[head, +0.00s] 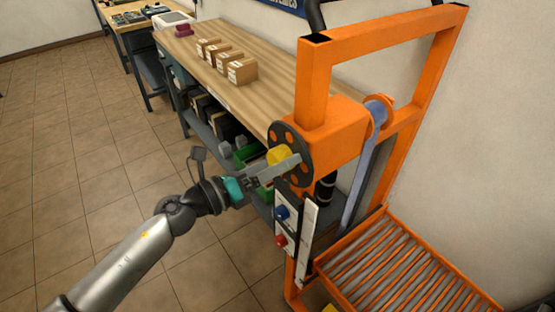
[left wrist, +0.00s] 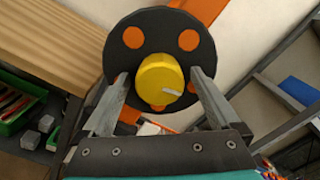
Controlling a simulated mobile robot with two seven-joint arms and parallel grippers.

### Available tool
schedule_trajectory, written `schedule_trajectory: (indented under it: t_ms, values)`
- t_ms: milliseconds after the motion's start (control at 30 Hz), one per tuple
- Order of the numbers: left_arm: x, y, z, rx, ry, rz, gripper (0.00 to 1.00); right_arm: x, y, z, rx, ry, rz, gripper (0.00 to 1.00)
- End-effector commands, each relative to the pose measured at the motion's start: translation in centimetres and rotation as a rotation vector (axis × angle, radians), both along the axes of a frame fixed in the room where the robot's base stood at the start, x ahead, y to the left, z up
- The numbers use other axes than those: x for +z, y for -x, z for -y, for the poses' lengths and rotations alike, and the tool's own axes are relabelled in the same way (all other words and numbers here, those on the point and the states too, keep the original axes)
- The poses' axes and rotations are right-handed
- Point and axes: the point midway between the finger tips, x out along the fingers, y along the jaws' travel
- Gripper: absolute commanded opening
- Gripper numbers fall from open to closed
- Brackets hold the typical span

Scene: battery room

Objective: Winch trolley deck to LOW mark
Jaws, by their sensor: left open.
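The orange trolley (head: 312,88) stands at the right in the head view. Its winch wheel is a dark disc (head: 304,150) with orange holes and a yellow knob (head: 279,155); the disc (left wrist: 130,42) and the knob (left wrist: 159,78) also show in the left wrist view. My left gripper (head: 284,166) is open, with its fingers on either side of the knob; I cannot tell whether they touch it. A strap (head: 362,165) runs down toward the roller deck (head: 405,268), which sits low on the frame. No LOW mark is readable. My right gripper is not in view.
A white panel (head: 296,228) with a blue and a red button is on the trolley post below the wheel. A wooden bench (head: 215,72) with several small boxes (head: 242,71) stands behind, with bins on its lower shelf. Tiled floor at left is clear.

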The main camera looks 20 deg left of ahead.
Motion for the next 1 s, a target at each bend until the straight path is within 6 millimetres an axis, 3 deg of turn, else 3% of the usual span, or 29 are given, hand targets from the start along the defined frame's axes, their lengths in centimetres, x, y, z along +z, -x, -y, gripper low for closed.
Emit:
schedule_trajectory:
  t_ms: [200,900,1000]
  values:
    - [-0.03,0.0,0.01,0.0,0.0,0.0,0.95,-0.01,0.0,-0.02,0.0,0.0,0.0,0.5]
    - [-0.03,0.03,-0.01,-0.001,0.0,-0.001,0.16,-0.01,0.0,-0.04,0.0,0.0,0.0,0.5]
    - [-0.03,0.03,-0.01,-0.001,0.0,-0.001,0.1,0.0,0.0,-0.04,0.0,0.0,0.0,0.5]
